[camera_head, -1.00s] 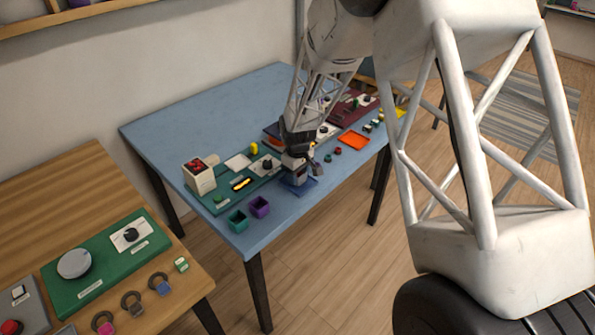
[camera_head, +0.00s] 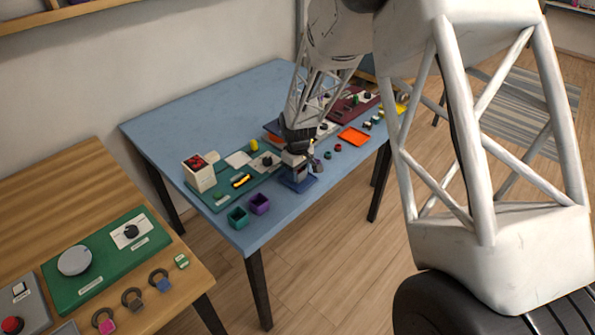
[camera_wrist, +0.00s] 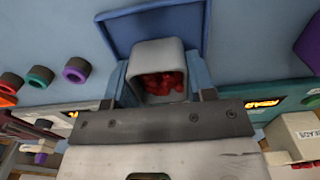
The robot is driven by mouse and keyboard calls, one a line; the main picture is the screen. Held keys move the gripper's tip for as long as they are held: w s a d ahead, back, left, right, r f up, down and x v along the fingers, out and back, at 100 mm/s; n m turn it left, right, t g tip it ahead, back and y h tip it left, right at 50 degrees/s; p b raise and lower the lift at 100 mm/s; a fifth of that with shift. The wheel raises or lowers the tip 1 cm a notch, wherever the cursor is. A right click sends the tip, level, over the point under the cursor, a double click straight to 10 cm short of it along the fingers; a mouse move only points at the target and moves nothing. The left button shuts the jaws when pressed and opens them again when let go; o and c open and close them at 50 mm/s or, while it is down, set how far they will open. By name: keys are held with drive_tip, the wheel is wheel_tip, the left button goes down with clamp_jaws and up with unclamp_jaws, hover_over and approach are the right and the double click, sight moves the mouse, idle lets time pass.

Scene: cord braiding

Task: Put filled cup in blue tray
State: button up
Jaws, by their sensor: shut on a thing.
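My gripper (camera_wrist: 158,82) is shut on a pale grey-blue square cup (camera_wrist: 141,56) with red beads in it, seen from above in the wrist view. The cup is upright or nearly so. In the wrist view it overlaps the near part of the blue tray (camera_wrist: 112,30). In the head view my gripper (camera_head: 298,163) is over the back part of the blue tray (camera_head: 303,186), which lies flat near the table's front edge. I cannot tell whether the cup touches the tray floor.
A white box with red contents (camera_head: 199,175) stands on the green board. An orange tray (camera_head: 353,136) and several small rings lie to the right. The blue table's back left is clear.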

drive_tip(key=shift+f, duration=0.25)
idle(0.4)
drive_tip(key=o, duration=1)
drive_tip(key=shift+r, duration=0.2)
drive_tip(key=shift+r, duration=1.25)
drive_tip(key=shift+r, duration=0.1)
drive_tip(key=shift+r, duration=3.95)
